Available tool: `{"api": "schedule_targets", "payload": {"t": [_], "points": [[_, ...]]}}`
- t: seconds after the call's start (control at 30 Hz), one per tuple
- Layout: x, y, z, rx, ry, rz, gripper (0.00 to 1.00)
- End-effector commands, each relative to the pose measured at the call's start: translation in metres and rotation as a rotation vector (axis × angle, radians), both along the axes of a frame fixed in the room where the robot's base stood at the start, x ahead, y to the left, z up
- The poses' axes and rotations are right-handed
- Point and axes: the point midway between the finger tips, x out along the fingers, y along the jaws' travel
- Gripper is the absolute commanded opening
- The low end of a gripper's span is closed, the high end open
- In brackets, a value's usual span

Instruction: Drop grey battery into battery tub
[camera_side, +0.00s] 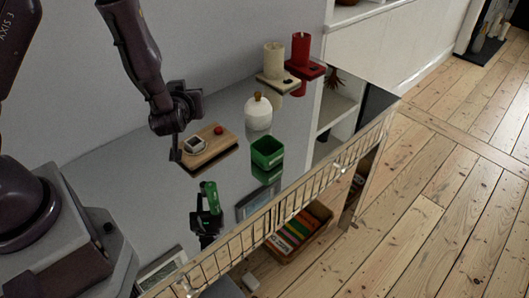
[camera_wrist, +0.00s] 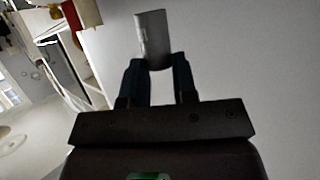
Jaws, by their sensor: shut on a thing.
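I cannot make the battery out in the side view. The green square tub (camera_side: 267,152), open at the top, stands on the glossy table to the right of my gripper, apart from it. Its inside bottom is hard to see.
The wooden board (camera_side: 224,146) carries a small white device (camera_side: 195,145) and a red ball (camera_side: 218,131). A white lidded pot (camera_side: 258,113) and two candles on holders stand behind the tub. A green-and-black object (camera_side: 208,198) is in front. A wire rail (camera_side: 300,196) edges the table.

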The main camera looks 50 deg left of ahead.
Motion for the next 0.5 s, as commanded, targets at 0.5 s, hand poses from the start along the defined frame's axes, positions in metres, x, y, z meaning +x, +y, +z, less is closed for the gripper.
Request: {"api": "schedule_targets", "payload": {"t": [0.5], "points": [[0.0037,-0.0069,0.0009,0.0,-0.002,-0.02,0.02]]}}
